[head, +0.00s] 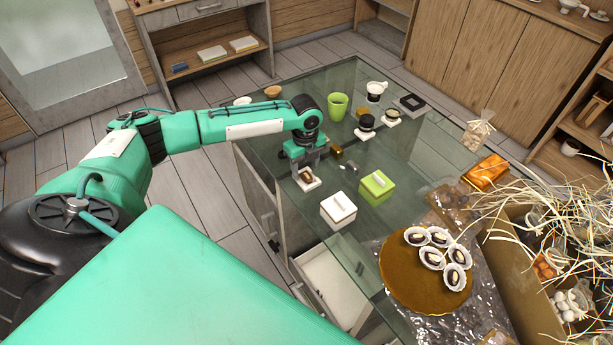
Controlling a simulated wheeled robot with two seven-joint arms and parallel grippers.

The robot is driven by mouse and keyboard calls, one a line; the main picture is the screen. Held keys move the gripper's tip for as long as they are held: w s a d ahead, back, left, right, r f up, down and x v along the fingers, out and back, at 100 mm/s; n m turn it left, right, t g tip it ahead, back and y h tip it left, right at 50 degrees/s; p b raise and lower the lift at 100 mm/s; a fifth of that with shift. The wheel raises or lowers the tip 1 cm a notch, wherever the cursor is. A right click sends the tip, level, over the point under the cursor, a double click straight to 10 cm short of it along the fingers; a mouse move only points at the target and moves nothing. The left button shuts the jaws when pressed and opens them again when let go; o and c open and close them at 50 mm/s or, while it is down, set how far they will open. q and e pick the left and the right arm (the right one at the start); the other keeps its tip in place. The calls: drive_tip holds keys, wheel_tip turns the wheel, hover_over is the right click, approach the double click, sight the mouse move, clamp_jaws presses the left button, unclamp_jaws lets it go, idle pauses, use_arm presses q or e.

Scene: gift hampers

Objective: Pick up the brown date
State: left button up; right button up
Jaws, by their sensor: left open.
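A small brown piece (306,176), which looks like the date, lies on a small white square dish (310,185) on the glass table. My left gripper (306,167) points down right over the dish, with its fingers open around or just above the piece. I cannot tell whether the fingers touch it. The gripper partly hides the piece. My right gripper is not in view.
A white box (338,210) and a green box (376,188) stand just right of the dish. A green cup (338,106) stands behind. A golden round board (408,285) holds several filled paper cups. A straw-filled hamper (518,275) stands at the right.

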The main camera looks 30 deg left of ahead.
sight(307, 175)
use_arm(q)
drive_tip(key=f, duration=0.3)
drive_tip(key=shift+w+d+f+p, duration=0.15)
drive_tip(key=shift+w+f+p, duration=0.1)
drive_tip(key=shift+p, duration=0.1)
drive_tip(key=shift+s+f, duration=0.1)
drive_tip(key=c, duration=0.6)
drive_tip(key=shift+c, duration=0.9)
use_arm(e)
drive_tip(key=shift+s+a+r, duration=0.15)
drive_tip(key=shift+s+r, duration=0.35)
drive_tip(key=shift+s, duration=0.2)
